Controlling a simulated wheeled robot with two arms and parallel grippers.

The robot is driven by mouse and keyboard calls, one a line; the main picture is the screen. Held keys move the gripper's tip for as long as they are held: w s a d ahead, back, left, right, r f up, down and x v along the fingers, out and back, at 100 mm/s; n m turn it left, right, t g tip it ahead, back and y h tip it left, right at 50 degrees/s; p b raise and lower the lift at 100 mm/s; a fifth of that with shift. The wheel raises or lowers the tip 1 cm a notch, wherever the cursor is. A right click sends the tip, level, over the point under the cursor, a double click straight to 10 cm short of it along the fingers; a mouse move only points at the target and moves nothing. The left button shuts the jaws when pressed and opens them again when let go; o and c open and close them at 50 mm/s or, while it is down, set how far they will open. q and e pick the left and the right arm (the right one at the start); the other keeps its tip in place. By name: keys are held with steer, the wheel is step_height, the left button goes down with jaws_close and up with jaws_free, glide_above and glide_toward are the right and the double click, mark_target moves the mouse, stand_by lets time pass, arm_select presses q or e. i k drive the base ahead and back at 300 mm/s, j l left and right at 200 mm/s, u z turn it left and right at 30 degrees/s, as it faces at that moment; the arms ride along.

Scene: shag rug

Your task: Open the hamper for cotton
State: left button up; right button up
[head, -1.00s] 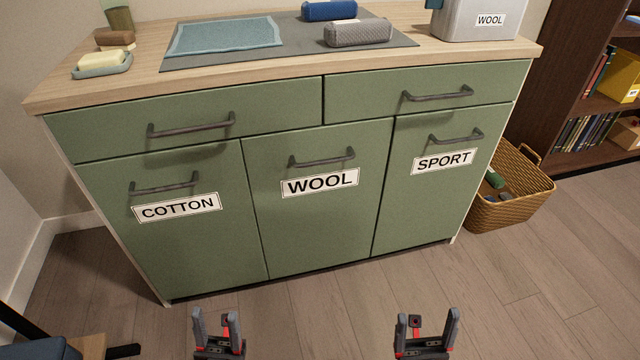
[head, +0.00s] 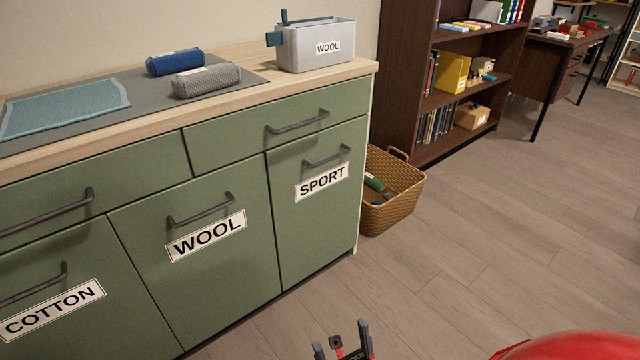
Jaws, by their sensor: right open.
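The cotton hamper front (head: 80,345) is a green panel at the lower left of the cabinet, cut off by the picture's edge. It looks shut. It has a white COTTON label (head: 52,311) and a dark bar handle (head: 35,288) above the label. The wool hamper (head: 200,280) and the sport hamper (head: 318,225) beside it are also shut. My right gripper (head: 342,336) is at the bottom middle, open and empty, in front of the cabinet and apart from every handle. My left gripper is out of view.
A wicker basket (head: 405,208) stands on the floor at the cabinet's right end. A dark bookshelf (head: 400,75) stands behind it. A red rounded thing (head: 580,347) fills the lower right corner. The wooden floor (head: 480,250) between is clear.

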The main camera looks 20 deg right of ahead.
mark_target(74, 292)
steer(key=i+u, duration=0.1)
steer(key=u, duration=0.25)
steer(key=l+u, duration=0.1)
steer(key=u, duration=0.3)
steer(key=i+l+u, duration=0.1)
steer(key=u, duration=0.25)
